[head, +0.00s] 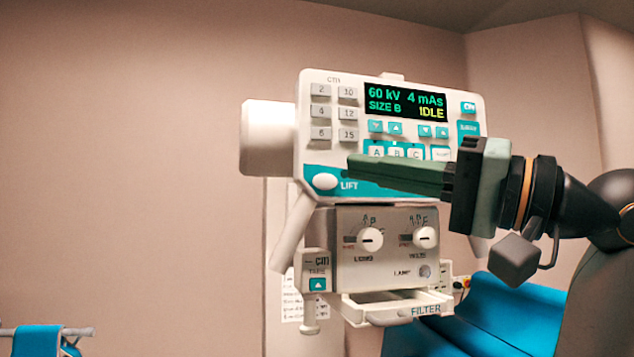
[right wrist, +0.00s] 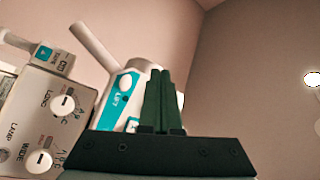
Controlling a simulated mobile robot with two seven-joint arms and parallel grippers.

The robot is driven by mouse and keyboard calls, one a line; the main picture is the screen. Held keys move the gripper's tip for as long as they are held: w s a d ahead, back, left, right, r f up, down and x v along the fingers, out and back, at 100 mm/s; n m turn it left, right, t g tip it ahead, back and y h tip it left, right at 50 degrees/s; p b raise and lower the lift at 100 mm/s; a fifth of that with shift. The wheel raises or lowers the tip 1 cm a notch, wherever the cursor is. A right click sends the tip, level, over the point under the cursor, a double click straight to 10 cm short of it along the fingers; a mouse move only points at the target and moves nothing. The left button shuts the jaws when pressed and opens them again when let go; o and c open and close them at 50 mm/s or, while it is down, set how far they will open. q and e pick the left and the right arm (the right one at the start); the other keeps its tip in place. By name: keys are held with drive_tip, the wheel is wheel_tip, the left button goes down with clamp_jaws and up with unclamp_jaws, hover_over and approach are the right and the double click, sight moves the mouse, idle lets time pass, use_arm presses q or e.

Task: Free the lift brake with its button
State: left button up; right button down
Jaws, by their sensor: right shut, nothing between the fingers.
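The white oval lift button (head: 325,181) sits at the lower left of the control panel (head: 312,130), beside the word LIFT on a teal band. It also shows in the right wrist view (right wrist: 125,83). My right gripper (head: 352,165) is shut and empty, its green fingers pointing left across the panel's lower part. In the head view the fingertips are just right of and slightly above the button. In the right wrist view the shut fingers (right wrist: 164,75) stand to the right of the button, apart from it in the picture. My left gripper is not in view.
Below the panel hangs a box with two knobs (head: 370,239) and a filter tray (head: 395,305). A blue padded seat (head: 500,310) is at lower right. Space left of the head is clear.

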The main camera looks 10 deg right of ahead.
sight(325, 181)
drive_tip(key=shift+s+d, duration=0.1)
drive_tip(key=shift+w+a+p, duration=0.2)
drive_tip(key=shift+w+p, duration=1.25)
drive_tip(key=shift+w, duration=3.05)
drive_tip(key=shift+w, duration=0.1)
drive_tip(key=shift+w+p, duration=0.3)
